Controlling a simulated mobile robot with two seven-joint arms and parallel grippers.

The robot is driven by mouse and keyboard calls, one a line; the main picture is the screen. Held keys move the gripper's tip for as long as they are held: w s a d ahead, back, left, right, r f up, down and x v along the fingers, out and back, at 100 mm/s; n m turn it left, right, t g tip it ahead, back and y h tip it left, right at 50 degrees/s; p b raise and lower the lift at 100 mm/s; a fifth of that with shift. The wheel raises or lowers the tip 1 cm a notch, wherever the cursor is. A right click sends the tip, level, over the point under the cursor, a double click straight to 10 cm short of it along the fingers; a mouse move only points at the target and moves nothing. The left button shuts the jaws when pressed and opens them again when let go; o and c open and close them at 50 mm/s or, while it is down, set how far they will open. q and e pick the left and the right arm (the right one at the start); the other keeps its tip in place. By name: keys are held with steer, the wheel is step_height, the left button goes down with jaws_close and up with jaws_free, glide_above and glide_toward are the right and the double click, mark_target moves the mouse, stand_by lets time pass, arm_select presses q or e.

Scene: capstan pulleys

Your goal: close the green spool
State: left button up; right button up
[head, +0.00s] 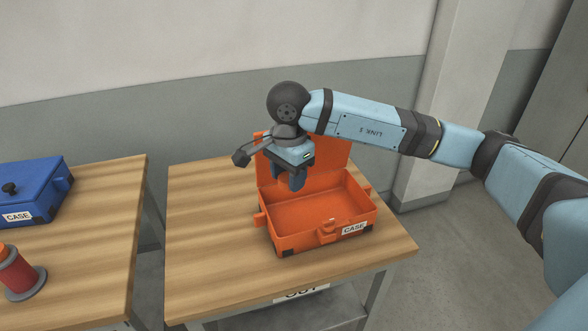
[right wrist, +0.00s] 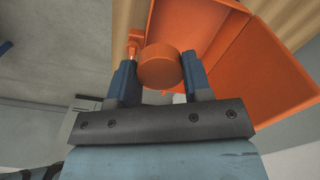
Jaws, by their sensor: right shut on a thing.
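No green spool shows in either view. A red spool (head: 17,273) with grey ends stands at the left edge of the head view. An orange case (head: 318,215) labelled CASE sits on the right wooden table, its lid (head: 333,165) raised at the back and its inside empty where visible. My right gripper (head: 296,180) is at the lid's left part. In the right wrist view its fingers (right wrist: 160,82) are shut on a round orange knob (right wrist: 158,66), with the orange case (right wrist: 265,70) behind. The gripper and arm hide part of the lid. My left gripper is not in view.
A closed blue case (head: 35,185) with a black knob stands on the left table (head: 100,235). A gap separates it from the right table (head: 210,260), which has bare wood around the orange case. A wall (head: 215,110) and a pillar (head: 445,90) stand behind.

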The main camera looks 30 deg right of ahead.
steer(key=s+a+n, duration=0.1)
steer(key=n, duration=0.4)
steer(key=s+a+n, duration=0.1)
steer(key=n, duration=0.4)
steer(key=s+a+r+n, duration=0.1)
steer(key=n, duration=0.4)
steer(key=shift+s+a, duration=0.1)
steer(key=shift+s, duration=0.15)
